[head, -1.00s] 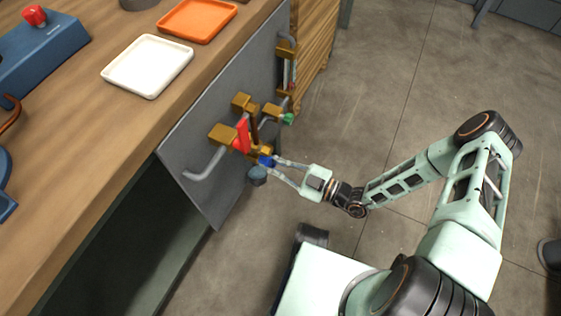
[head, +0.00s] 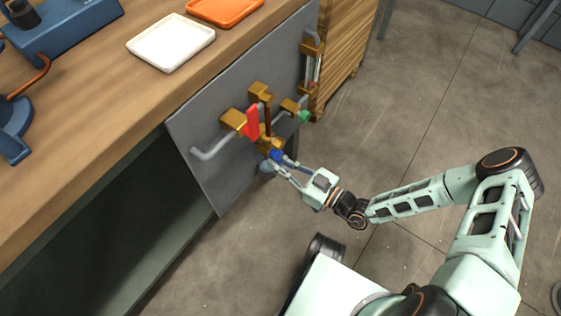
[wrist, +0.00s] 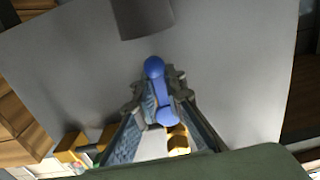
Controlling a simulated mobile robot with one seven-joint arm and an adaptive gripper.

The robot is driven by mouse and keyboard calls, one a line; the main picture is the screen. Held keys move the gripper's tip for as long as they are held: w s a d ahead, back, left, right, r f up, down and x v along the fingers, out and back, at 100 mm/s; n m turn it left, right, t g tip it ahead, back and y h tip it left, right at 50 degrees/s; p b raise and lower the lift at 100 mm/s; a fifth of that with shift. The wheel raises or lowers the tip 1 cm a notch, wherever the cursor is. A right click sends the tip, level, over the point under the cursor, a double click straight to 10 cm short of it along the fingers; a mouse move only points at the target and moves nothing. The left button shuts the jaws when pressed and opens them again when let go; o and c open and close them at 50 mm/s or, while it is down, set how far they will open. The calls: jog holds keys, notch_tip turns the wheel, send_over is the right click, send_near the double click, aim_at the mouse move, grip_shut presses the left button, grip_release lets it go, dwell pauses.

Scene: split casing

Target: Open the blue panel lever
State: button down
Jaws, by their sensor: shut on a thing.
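The blue lever (head: 277,155) is low on the grey panel (head: 215,180), below the red handle (head: 252,122), beside a brass valve body (head: 268,143). My gripper (head: 279,161) reaches it from the lower right and is shut on it. In the wrist view the blue lever (wrist: 155,68) shows between my two fingers (wrist: 160,98), its rounded end sticking out beyond the tips. Part of the lever is hidden by the fingers in the head view.
A green handle (head: 304,116) is right of the red one. Grey pipes and a dark grey round fitting (head: 267,168) are close to my fingers. The wooden bench (head: 110,105) holds a white tray (head: 171,42) and an orange tray (head: 226,10). Open floor lies right of the panel.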

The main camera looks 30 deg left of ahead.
aim_at(282, 146)
jog(key=shift+f, duration=0.1)
dwell(0.3)
jog(key=c, duration=2)
grip_release()
jog(key=shift+o, duration=0.2)
notch_tip(282, 146, up, 10)
jog(key=shift+r, duration=0.1)
jog(key=shift+d, duration=0.1)
